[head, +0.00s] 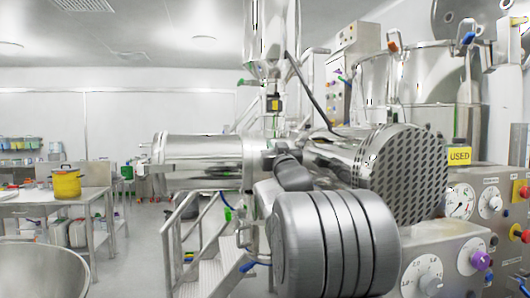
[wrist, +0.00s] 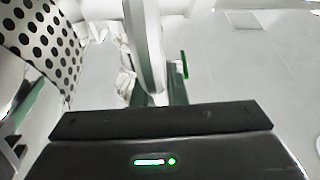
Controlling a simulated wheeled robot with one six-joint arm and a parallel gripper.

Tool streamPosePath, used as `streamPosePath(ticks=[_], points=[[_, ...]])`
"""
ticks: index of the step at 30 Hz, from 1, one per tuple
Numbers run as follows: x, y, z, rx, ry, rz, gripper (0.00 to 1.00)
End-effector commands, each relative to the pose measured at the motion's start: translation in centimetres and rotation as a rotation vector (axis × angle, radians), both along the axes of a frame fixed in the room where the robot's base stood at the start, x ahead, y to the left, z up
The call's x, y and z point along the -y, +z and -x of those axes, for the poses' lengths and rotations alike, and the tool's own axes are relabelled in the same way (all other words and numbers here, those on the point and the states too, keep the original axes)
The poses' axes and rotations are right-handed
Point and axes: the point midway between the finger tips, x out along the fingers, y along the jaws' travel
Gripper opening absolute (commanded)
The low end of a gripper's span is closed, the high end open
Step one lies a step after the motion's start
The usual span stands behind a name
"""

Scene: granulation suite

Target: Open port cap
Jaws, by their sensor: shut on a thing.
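My gripper (wrist: 160,118) fills the bottom of the wrist view as a dark bar above a housing with a green light. A pale, rounded, disc-like piece (wrist: 148,45), seen nearly edge-on, runs down into the jaws. It looks like the port cap, and the jaws are shut on it. The fingertips and the exact grip are hidden behind the dark bar. I cannot tell whether the cap is still seated. In the head view my gripper and the cap cannot be made out among the metal parts at the centre.
A perforated metal drum (head: 405,175) stands right of centre; perforated metal (wrist: 40,35) is also close at the wrist view's upper left. A steel cylinder (head: 200,160) extends left. Metal steps (head: 195,240) stand below. A panel with dials (head: 425,275) is at right. Floor at left is partly clear.

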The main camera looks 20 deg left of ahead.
Motion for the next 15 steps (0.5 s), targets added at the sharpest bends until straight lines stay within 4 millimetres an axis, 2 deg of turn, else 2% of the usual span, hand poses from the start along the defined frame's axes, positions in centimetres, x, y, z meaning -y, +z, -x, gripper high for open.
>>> streamPosePath(ticks=[6, 15], points=[[0.9, -0.3, -0.6, -0.048, -0.001, -0.073, 0.0], [1.4, -0.3, -0.9, -0.069, -0.001, -0.103, 0.0]])
